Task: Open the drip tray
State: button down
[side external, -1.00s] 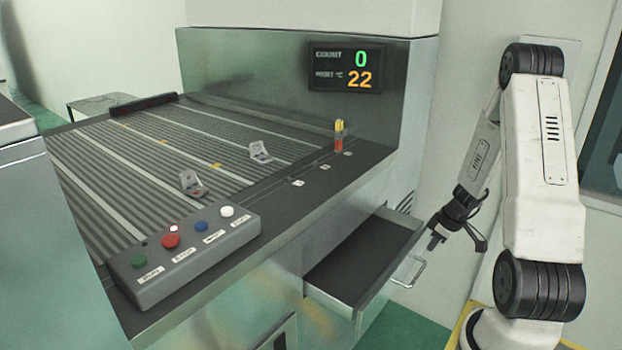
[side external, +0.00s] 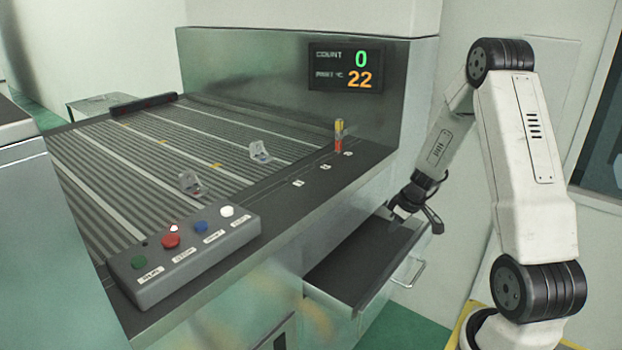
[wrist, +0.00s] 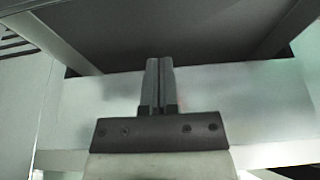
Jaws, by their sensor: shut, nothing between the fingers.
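The drip tray (side external: 340,300) is a shallow metal drawer with a dark inside, standing pulled out from the machine's side. Its bar handle (side external: 409,274) is on the outer front face. My gripper (side external: 396,213) is at the tray's far end, around its upper rim, and hides part of it. The handle is free of my gripper. In the wrist view my fingers (wrist: 159,80) are together and empty, in front of a pale panel and the edge of a dark recess. Whether they touch the tray cannot be told.
The machine's ribbed bed (side external: 170,150) holds two small metal pieces. A button box (side external: 185,258) sits on its front corner. A red and yellow lamp (side external: 339,136) stands on the right ledge. A display (side external: 346,68) reads 0 and 22. The green floor below the tray is clear.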

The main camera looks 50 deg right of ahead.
aim_at(409, 257)
jog(key=x, duration=0.9)
jog(key=shift+f, duration=0.25)
jog(key=shift+s+f, duration=0.1)
jog(key=shift+s, duration=1.8)
jog(key=shift+s, duration=2.3)
jog(key=shift+w, duration=0.15)
